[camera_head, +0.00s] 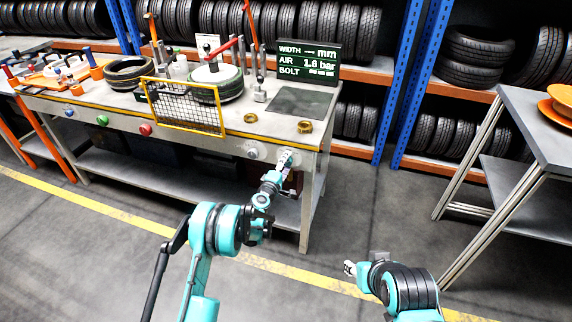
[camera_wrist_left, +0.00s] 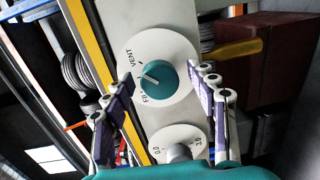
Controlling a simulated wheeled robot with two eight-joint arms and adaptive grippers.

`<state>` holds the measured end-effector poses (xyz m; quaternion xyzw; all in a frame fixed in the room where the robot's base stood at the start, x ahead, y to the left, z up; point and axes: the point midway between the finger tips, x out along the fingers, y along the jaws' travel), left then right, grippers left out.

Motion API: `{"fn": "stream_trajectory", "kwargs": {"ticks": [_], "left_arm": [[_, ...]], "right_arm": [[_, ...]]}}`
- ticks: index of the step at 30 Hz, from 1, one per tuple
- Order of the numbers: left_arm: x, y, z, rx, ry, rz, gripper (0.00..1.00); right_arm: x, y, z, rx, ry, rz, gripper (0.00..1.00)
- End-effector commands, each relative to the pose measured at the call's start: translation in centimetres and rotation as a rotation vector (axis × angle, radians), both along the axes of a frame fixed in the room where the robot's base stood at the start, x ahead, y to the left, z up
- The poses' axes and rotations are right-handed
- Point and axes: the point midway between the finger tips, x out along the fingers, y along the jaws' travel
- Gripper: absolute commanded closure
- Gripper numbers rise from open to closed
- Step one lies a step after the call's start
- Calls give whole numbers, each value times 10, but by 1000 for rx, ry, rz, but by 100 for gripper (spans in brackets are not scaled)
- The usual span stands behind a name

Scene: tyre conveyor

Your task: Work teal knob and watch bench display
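The teal knob (camera_wrist_left: 157,73) sits on a round white dial (camera_wrist_left: 182,48) marked VENT and "FI", the rest of that word hidden. Its pointer line is toward the upper left, between the marks. My left gripper (camera_wrist_left: 163,76) is open, with one finger on either side of the knob; contact is not clear. In the head view my left gripper (camera_head: 283,163) is at the right end of the bench front, covering the knob. The bench display (camera_head: 307,63) reads WIDTH — mm, AIR 1.6 bar, BOLT dashes. My right gripper (camera_head: 351,268) is over the floor, small and unclear.
A grey knob (camera_wrist_left: 178,152) on its own white dial is beside the teal one. The bench front (camera_head: 190,137) also has blue, green and red buttons. A yellow mesh guard (camera_head: 185,107) stands before a tyre (camera_head: 217,84). A steel table (camera_head: 535,120) is at right.

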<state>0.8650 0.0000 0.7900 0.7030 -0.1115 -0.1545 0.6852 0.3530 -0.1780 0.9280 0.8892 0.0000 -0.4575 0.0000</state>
Motion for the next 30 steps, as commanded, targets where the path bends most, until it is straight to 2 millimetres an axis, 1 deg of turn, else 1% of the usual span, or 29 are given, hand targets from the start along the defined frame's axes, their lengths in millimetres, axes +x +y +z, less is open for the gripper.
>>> {"fn": "stream_trajectory", "kwargs": {"ticks": [5,8,11,18,22,27,30], "left_arm": [[0,1,1,-1,0,1,43],[-4,2,1,-2,0,2,43],[-15,7,2,-2,0,2,43],[-64,27,5,-2,1,2,43],[-88,36,7,-1,-1,2,43],[-107,43,8,-1,0,1,43],[-111,44,8,-1,0,1,43]], "right_arm": [[0,0,0,0,0,0,60],[0,0,0,0,0,0,60],[0,0,0,0,0,0,60],[0,0,0,0,0,0,60],[0,0,0,0,0,0,60],[0,0,0,0,0,0,60],[0,0,0,0,0,0,60]]}}
